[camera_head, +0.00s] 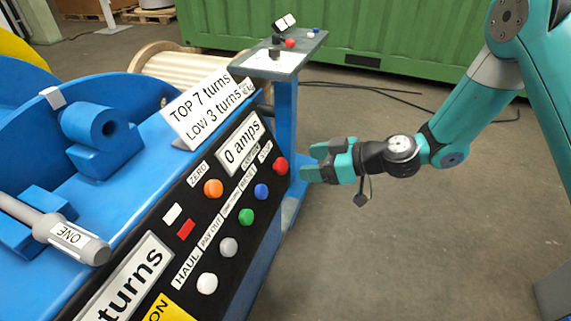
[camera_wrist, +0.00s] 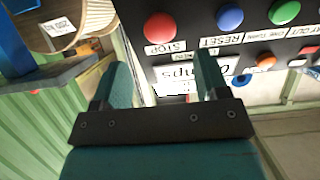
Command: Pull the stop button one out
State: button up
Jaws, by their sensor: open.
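The red stop button (camera_head: 280,166) is at the far right end of the black control panel. In the wrist view the red button (camera_wrist: 160,28), with a STOP label below it, is at the top, just beyond the gap between my fingers. My gripper (camera_head: 312,163) is open and empty. It is to the right of the button, pointing left at the panel, and appears apart from it. In the wrist view my two fingers (camera_wrist: 162,68) are spread wide with nothing between them. I cannot tell whether the button is pressed in or out.
Beside the stop button are a blue button (camera_head: 261,191), a green button (camera_head: 246,216) and an orange button (camera_head: 213,188). A grey-topped blue pedestal (camera_head: 288,95) with small controls stands behind. A green container (camera_head: 400,35) is at the back.

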aim_at(284, 165)
jog(key=x, duration=0.7)
jog(key=shift+a+f, duration=0.15)
jog(key=shift+a, duration=0.1)
